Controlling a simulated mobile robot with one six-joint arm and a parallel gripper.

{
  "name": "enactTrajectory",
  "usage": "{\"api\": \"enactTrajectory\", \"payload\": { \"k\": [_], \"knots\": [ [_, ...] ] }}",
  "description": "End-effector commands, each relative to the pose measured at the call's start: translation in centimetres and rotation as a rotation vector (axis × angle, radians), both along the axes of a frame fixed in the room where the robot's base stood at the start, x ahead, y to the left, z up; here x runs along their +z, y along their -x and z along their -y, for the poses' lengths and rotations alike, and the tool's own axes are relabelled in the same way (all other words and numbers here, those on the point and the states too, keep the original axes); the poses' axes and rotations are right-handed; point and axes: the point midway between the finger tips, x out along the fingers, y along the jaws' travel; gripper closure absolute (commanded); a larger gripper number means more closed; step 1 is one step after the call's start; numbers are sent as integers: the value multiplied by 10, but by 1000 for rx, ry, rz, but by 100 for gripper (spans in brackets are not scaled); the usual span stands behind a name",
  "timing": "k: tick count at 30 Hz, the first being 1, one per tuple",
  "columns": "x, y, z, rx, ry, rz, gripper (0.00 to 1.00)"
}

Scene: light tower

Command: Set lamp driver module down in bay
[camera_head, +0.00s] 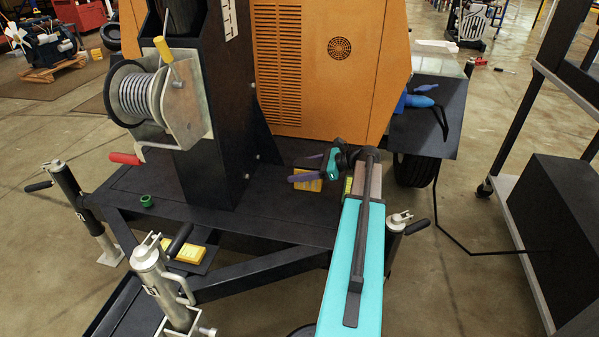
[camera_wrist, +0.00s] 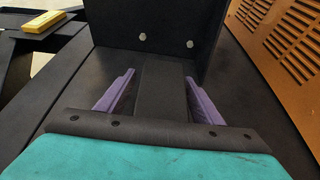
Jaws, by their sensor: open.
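My gripper (camera_head: 302,168) is open, with two purple fingers over the right part of the black trailer deck (camera_head: 225,215). In the wrist view the gripper (camera_wrist: 160,77) points toward the mast foot, with a dark bar showing between the fingers; I cannot tell what it is. A yellow block (camera_head: 308,184) with dark markings lies close under the fingers. Another yellow block (camera_head: 190,253) is on a lower black ledge at the front; a yellow block (camera_wrist: 46,22) also shows at the wrist view's upper left. I cannot tell which is the lamp driver module, and no bay is clearly visible.
The black mast (camera_head: 213,110) with its cable winch (camera_head: 140,95) rises left of my gripper. The orange housing (camera_head: 320,65) stands behind. A small green ring (camera_head: 147,201) sits on the deck's left. Jack posts (camera_head: 162,280) stand in front.

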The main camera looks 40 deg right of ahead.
Motion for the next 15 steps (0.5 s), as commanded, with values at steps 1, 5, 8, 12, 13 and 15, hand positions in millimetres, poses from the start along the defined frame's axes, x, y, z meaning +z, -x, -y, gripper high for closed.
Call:
{"api": "enactTrajectory", "payload": {
  "k": [1,5,8,12,13,15],
  "knots": [
    [3,4,3,-2,0,0,39],
    [10,15,10,-2,0,0,39],
    [16,27,18,-2,0,-1,39],
    [25,44,28,-1,0,-1,39],
    [27,48,31,-1,0,-1,39],
    [31,57,36,-1,1,-1,39]
  ]
}}
